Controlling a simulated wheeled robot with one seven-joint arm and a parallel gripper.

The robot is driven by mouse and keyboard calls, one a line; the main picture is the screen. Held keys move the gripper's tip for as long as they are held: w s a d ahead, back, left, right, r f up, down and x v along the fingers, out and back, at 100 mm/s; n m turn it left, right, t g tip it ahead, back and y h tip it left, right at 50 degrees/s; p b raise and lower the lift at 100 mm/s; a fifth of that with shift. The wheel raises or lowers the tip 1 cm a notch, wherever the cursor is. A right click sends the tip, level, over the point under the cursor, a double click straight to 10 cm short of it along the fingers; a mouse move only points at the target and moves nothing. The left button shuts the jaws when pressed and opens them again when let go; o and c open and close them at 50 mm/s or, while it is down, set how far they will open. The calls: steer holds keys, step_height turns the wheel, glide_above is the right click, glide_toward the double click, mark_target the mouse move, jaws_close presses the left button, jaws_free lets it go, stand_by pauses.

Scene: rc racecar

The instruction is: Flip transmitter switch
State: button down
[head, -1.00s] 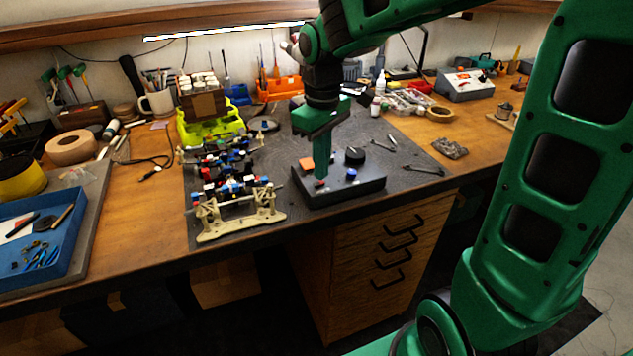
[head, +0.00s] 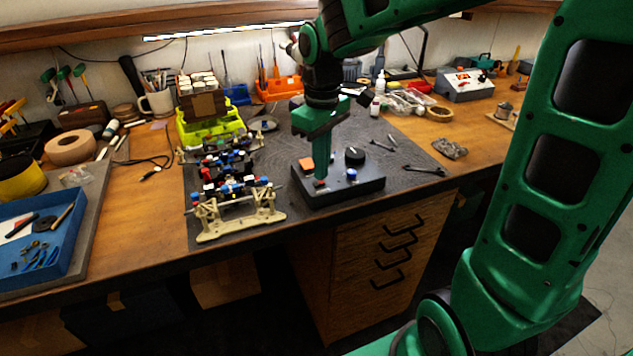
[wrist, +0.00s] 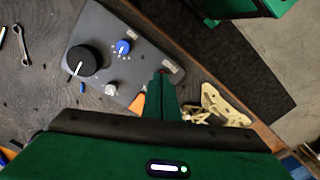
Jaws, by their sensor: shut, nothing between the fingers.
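The transmitter is a dark box (head: 345,192) at the front edge of the bench mat. On its top are a black knob (head: 355,156), a blue knob (head: 351,174) and an orange part (head: 306,164). A small red part (head: 320,183), possibly the switch, shows by my fingertips. In the wrist view the box (wrist: 145,50) also shows a small silver knob (wrist: 110,88). My green gripper (head: 321,177) points down over the box's left part, shut and empty. In the wrist view its fingertips (wrist: 163,77) partly hide the red part; contact and the switch's position cannot be told.
A car chassis (head: 235,226) stands just left of the transmitter. Wrenches (head: 425,170) lie to its right on the mat. A blue tray (head: 70,260) of tools is at the far left. A yellow-green container (head: 200,130) stands behind the chassis. The mat's right part is mostly free.

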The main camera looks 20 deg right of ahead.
steer(key=shift+f, duration=0.65)
stand_by(0.3)
steer(key=shift+r, duration=0.1)
step_height(320, 180, up, 7)
stand_by(0.9)
steer(key=s+d+f+m, duration=0.4)
steer(key=s+d+m, duration=0.2)
steer(key=s, duration=0.5)
steer(key=s+d+f+m, duration=0.4)
steer(key=s+d+m, duration=0.2)
steer(key=s+d, duration=0.5)
steer(key=shift+s+d, duration=0.15)
steer(key=shift+s, duration=0.55)
